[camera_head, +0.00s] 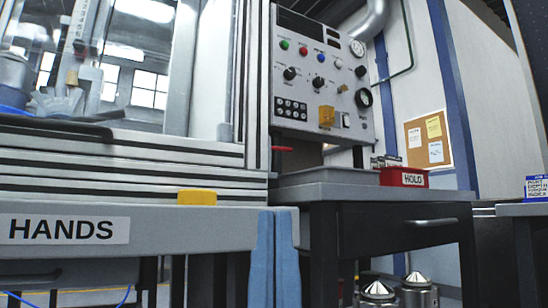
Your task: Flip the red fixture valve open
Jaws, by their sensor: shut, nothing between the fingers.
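A small red lever (282,149), which looks like the red fixture valve, sticks out level beside the right frame post of the glazed enclosure, just above the grey tray. It is small, and its valve body and pipe are hidden or too dark to make out. I cannot tell from this view whether it is open or closed. My gripper is not in view.
A control panel (322,80) with knobs and gauges stands above the lever. A red bin marked HOLD (404,178) sits on the right bench (345,191). A yellow block (197,197) sits on the left bench edge. Blue cloth (264,255) hangs between benches.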

